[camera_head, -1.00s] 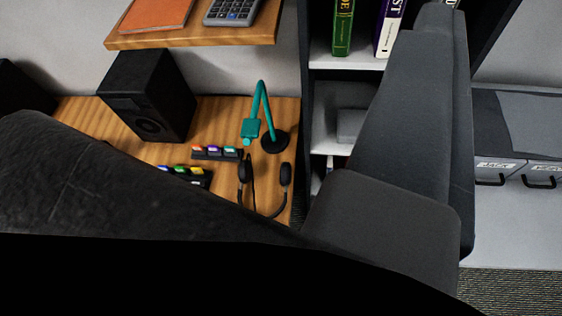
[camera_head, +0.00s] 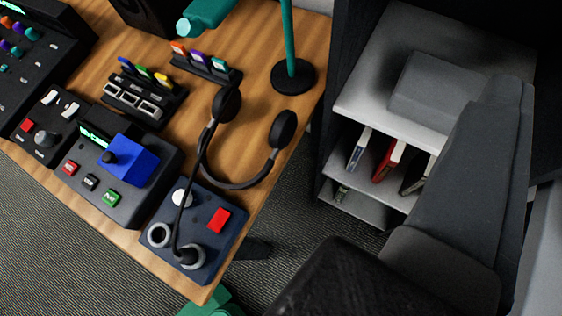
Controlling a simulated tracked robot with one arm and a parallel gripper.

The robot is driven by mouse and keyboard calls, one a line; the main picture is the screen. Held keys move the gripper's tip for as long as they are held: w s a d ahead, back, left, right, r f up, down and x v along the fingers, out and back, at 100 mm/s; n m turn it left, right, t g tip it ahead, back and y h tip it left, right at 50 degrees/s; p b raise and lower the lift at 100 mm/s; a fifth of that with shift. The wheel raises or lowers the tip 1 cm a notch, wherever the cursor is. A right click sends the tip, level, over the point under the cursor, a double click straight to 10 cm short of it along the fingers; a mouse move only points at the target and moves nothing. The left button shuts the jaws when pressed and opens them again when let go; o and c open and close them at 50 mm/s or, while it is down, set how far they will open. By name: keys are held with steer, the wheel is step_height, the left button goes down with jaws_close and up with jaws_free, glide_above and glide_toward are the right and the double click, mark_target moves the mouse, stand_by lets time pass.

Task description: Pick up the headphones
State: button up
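The black headphones (camera_head: 238,185) lie on the wooden desk (camera_head: 262,95) near its right edge. Their two round ear cups point toward the back, and the curved band faces the front. No pair of fingertips shows clearly, and nothing touches the headphones.
A teal desk lamp (camera_head: 288,40) stands behind the headphones. The control box (camera_head: 228,240) with a red button sits in front, and a blue-topped device (camera_head: 115,165) to the left. Small card racks (camera_head: 205,66) are behind left. A shelf unit (camera_head: 350,100) stands to the right.

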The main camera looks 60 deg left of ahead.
steer(key=w+a+f+n+g+y+b, duration=0.15)
steer(key=a+f, duration=0.25)
steer(key=f, duration=0.7)
steer(key=a+f+n+y+b, duration=0.1)
steer(key=a+f+y+b, duration=0.15)
steer(key=f, duration=0.85)
steer(key=n+g+y+b, duration=0.1)
steer(key=n+y, duration=0.1)
steer(key=y, duration=0.1)
glide_toward(280, 135)
steer(key=shift+g, duration=0.25)
steer(key=b+x, duration=0.1)
steer(key=x, duration=0.4)
steer(key=shift+w+d+b, duration=0.1)
steer(key=shift+w+b, duration=0.05)
steer(key=shift+b, duration=0.2)
steer(key=shift+b+x, duration=0.8)
steer(key=shift+x, duration=2.05)
steer(key=shift+r, duration=0.15)
steer(key=c, duration=1.4)
